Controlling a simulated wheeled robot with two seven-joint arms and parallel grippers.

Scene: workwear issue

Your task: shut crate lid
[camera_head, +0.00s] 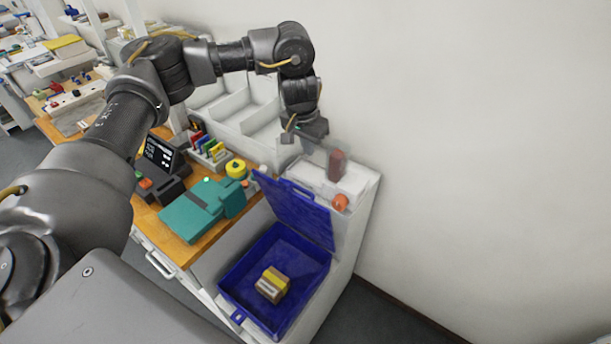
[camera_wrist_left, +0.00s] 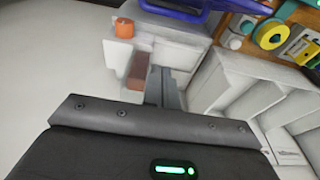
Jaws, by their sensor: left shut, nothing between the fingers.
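The blue crate (camera_head: 240,267) stands open on the white cabinet top. Its lid (camera_head: 297,208) stands raised, tilted up on the crate's far side. A small brown box with a yellow band (camera_head: 272,284) lies inside the crate. Part of the blue lid also shows at the top of the left wrist view (camera_wrist_left: 172,10). My left gripper (camera_head: 318,149) is beyond the raised lid, above the white ledge, apart from the lid. Its fingers (camera_wrist_left: 165,88) are shut and empty. My right gripper is out of view.
A dark red block (camera_head: 337,165) and an orange round thing (camera_head: 340,202) sit on the white ledge (camera_head: 360,182) behind the lid. White bins (camera_head: 262,125) stand at the back.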

